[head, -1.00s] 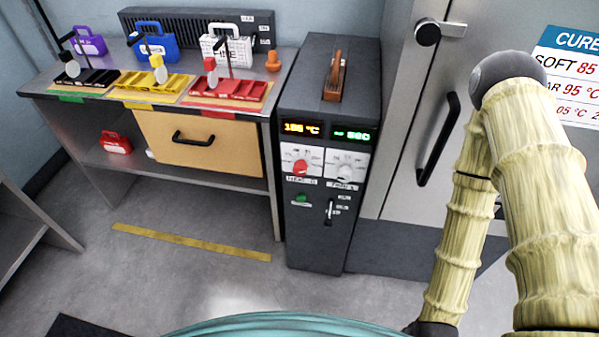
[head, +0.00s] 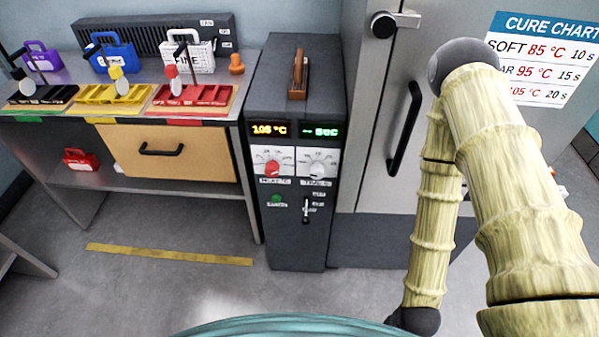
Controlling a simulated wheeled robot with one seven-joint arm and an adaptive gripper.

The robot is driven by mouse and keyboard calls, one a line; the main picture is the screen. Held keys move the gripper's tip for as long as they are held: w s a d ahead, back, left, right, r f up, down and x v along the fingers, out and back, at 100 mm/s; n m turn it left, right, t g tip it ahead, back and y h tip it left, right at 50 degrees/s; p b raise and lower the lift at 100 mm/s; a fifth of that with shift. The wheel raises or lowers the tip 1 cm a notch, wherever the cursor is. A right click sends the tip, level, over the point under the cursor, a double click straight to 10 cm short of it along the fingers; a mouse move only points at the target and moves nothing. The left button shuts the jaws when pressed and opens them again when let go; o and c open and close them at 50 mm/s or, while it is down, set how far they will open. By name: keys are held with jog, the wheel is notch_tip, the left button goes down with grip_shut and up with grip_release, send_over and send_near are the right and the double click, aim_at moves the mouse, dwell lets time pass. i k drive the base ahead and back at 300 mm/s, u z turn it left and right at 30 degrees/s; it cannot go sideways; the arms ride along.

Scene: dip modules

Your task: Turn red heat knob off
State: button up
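The red heat knob (head: 272,168) is on the left of the front panel of the dark grey heater unit (head: 290,230). Its white dial plate surrounds it. The yellow display (head: 269,129) above it appears to read 105 °C. A white time knob (head: 317,170) sits to its right under a green display (head: 319,131), whose text is blurred. A small lever (head: 306,210) and a green button (head: 276,199) are lower on the panel. My bamboo-like arm shows at the right, apart from the unit. My gripper is not visible.
A metal bench (head: 215,105) with black, yellow and red trays stands left of the unit. A tall cabinet with a black handle (head: 404,128) is to its right. A cure chart (head: 545,60) hangs there. The floor before the unit is clear.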

aim_at(272, 170)
jog(key=z, duration=0.8)
jog(key=k, duration=1.05)
jog(key=u, duration=1.35)
